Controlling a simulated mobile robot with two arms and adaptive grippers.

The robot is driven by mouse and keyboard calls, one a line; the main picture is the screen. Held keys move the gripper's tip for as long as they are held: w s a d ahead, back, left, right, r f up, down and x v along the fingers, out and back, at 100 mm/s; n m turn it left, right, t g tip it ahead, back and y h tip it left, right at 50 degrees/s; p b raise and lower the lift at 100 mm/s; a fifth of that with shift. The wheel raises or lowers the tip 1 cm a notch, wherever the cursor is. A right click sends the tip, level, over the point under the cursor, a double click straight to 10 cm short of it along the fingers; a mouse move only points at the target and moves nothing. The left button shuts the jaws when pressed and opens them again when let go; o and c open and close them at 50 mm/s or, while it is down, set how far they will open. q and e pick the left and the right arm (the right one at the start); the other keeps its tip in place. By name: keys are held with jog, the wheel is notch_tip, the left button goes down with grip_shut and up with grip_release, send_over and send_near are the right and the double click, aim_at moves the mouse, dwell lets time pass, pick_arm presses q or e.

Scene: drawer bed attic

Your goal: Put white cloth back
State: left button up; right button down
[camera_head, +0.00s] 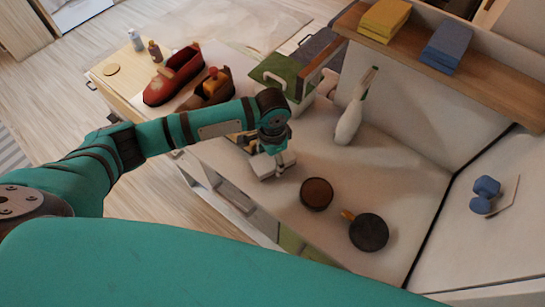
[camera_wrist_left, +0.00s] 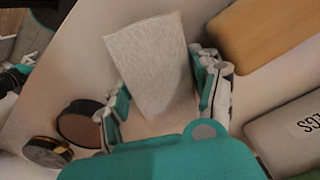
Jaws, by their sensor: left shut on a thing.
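The white cloth (camera_wrist_left: 150,62) is a pale, folded, block-like piece between the two fingers of my left gripper (camera_wrist_left: 162,108) in the left wrist view. The gripper is shut on it, with a finger at each side. In the head view my left gripper (camera_head: 272,148) points down over the white bed-like surface (camera_head: 330,160), with the pale cloth (camera_head: 267,166) at its tips. I cannot tell whether the cloth touches the surface.
A brown round thing (camera_head: 316,194) and a dark round pan-like thing (camera_head: 369,232) lie nearby. A white bottle-like object (camera_head: 349,120) stands behind. A shelf (camera_head: 462,84) holds yellow (camera_head: 385,18) and blue (camera_head: 448,45) folded stacks. A red shoe (camera_head: 172,76) is at upper left. Blue dumbbells (camera_head: 484,194) lie at right.

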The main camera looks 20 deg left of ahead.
aim_at(272, 159)
pick_arm(q)
jog(key=shift+f, duration=0.45)
jog(key=o, duration=0.8)
jog(key=shift+c, duration=0.2)
pick_arm(e)
jog(key=shift+s+a+r, duration=0.1)
jog(key=shift+a, duration=0.65)
pick_arm(q)
jog(key=shift+r, duration=0.15)
pick_arm(e)
jog(key=shift+d, duration=0.25)
pick_arm(q)
jog(key=shift+r, duration=0.3)
notch_tip(272, 159, up, 11)
jog(key=shift+f+b, duration=0.2)
jog(key=shift+b, duration=0.45)
jog(key=shift+r, duration=0.45)
pick_arm(e)
jog(key=shift+d+f, duration=0.15)
jog(key=shift+f, duration=0.5)
